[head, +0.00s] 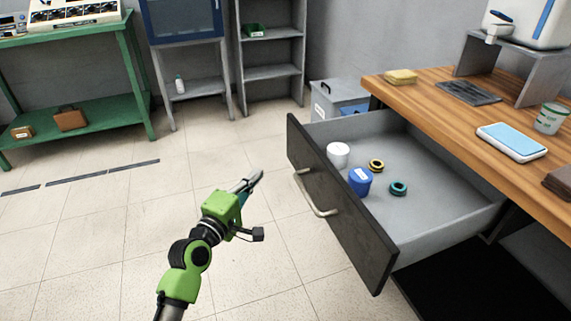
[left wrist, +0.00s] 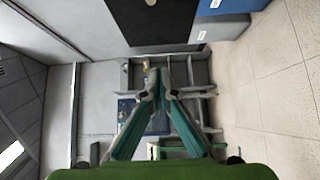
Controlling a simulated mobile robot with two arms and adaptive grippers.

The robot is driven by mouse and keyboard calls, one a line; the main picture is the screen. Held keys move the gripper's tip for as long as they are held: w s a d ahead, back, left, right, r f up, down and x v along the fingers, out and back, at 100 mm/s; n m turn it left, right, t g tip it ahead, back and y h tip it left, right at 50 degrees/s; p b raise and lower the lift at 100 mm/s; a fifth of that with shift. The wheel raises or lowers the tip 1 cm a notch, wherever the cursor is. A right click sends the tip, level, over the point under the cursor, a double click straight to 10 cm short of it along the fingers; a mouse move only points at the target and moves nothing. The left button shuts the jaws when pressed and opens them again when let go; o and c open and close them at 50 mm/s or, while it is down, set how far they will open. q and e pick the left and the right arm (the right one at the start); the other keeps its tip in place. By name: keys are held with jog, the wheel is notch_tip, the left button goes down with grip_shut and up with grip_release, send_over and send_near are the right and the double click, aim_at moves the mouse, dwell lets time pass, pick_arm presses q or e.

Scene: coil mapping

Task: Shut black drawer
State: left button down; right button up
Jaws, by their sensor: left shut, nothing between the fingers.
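The black drawer (head: 341,206) is pulled far out from under the wooden desk in the head view. Its dark front has a curved metal handle (head: 314,194). Inside the grey tray lie a white jar (head: 338,155), a blue jar (head: 360,181), a yellow-black ring (head: 376,165) and a teal ring (head: 398,188). My left gripper (head: 257,177) is shut and empty, to the left of the drawer front and apart from it. In the left wrist view its fingertips (left wrist: 159,82) meet, and a dark panel shows at the top. My right gripper is out of view.
The wooden desk (head: 440,103) carries a sponge (head: 401,77), a scale (head: 511,141) and a cup (head: 550,117). A grey bin (head: 338,97) stands behind the drawer. A green bench (head: 135,75) and grey shelves (head: 271,55) line the back. The floor left of the drawer is clear.

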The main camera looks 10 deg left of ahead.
pick_arm(q)
jog(key=b, duration=0.2)
send_near(292, 145)
jog(key=w+a, duration=0.2)
jog(key=w, duration=0.2)
jog(key=shift+w+d+f, duration=0.1)
jog(key=shift+w+d, duration=0.35)
jog(key=shift+d, duration=0.4)
jog(key=shift+w+d, duration=0.45)
jog(key=shift+d, duration=0.4)
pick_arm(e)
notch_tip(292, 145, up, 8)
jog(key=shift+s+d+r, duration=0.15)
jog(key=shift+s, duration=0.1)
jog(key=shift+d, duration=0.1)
